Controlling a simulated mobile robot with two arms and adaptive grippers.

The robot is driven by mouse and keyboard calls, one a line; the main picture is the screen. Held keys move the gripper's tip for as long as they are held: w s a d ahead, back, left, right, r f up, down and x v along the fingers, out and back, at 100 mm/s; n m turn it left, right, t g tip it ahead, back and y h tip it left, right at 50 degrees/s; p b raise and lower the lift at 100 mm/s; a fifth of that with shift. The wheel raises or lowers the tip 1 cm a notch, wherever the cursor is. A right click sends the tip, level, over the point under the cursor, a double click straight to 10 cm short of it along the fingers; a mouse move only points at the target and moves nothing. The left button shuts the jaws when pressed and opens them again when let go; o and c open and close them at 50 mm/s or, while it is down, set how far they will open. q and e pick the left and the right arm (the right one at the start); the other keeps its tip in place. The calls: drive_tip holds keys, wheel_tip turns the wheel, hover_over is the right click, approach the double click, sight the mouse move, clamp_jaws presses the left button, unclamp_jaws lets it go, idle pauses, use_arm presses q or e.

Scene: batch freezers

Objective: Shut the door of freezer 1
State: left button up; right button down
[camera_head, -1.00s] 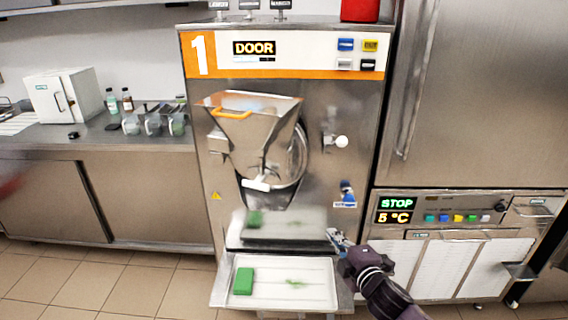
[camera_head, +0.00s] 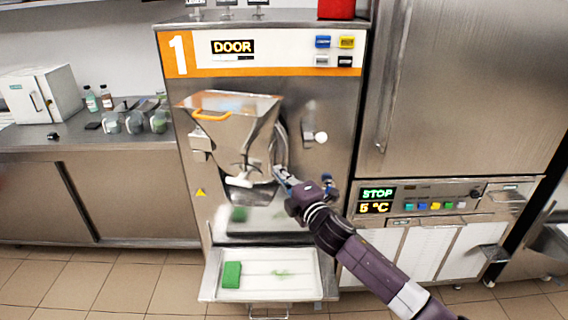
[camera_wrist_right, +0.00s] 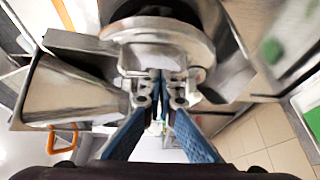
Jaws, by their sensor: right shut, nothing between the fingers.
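Freezer 1 (camera_head: 330,110) stands in the middle of the head view, with a large 1 and a screen (camera_head: 232,47) reading DOOR. Its door (camera_head: 232,135), a steel piece with a hopper and an orange handle, stands swung out to the left of the round opening's rim (camera_head: 281,150). My right gripper (camera_head: 281,176) is at the lower right of the door, shut and empty. In the right wrist view the shut fingers (camera_wrist_right: 160,82) point at the round steel part of the door (camera_wrist_right: 160,40); I cannot tell whether they touch it. My left gripper is not in view.
A white tray (camera_head: 300,268) with a green block (camera_head: 232,274) sits low in front of the freezer. A white knob (camera_head: 321,137) sticks out right of the opening. A cabinet with a STOP display (camera_head: 377,193) stands at the right, a counter (camera_head: 60,137) at the left.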

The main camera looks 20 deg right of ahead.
drive_tip(key=shift+w+d+p, duration=0.25)
drive_tip(key=shift+w+d, duration=0.35)
drive_tip(key=shift+w, duration=0.25)
drive_tip(key=shift+w+d+p, duration=0.25)
drive_tip(key=shift+w+d, duration=0.3)
drive_tip(key=shift+w, duration=0.3)
